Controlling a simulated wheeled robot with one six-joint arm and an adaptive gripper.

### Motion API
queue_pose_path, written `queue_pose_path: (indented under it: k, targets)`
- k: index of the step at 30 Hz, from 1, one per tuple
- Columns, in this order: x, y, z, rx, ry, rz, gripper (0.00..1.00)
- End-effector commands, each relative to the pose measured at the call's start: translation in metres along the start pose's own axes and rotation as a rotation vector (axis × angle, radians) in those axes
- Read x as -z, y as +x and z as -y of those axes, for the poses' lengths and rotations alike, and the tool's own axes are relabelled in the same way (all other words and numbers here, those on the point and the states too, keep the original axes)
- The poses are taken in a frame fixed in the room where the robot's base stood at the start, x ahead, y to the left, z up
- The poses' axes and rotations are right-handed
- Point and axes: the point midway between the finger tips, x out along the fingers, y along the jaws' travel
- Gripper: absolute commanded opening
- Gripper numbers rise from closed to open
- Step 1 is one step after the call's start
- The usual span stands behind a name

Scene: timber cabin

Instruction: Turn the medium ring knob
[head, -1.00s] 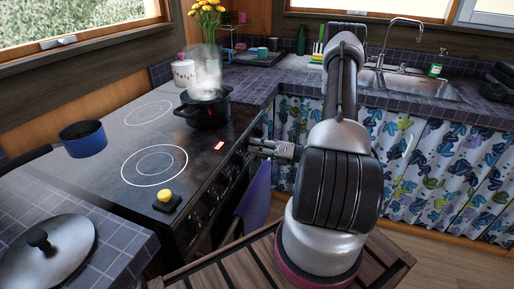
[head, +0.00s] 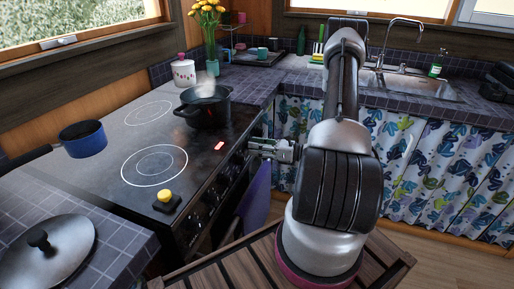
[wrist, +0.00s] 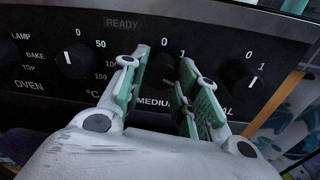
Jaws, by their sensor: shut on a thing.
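The medium ring knob (wrist: 160,70) is a dark round knob on the black stove panel in the wrist view. The marks 0 and 1 stand above it, and the partly covered word MEDIUM stands below. My gripper (wrist: 164,68) has its green-padded fingers on either side of the knob and is shut on it. In the head view my gripper (head: 275,150) reaches the stove's front panel, and the knob there is hidden.
An oven knob (wrist: 72,58) is left of the fingers and another ring knob (wrist: 240,80) is right of them. On the stove top (head: 185,135) stand a steaming black pot (head: 206,112) and a yellow button (head: 165,196). A blue pan (head: 83,139) is at the left.

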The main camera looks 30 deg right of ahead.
Motion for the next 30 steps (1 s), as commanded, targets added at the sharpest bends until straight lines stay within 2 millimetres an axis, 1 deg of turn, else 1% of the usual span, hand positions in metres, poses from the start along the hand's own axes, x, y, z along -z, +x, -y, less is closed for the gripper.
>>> queue_pose_path:
  k: [30]
  targets:
    - [-0.001,-0.0007,0.0008,0.054,-0.957,-0.05,0.07]
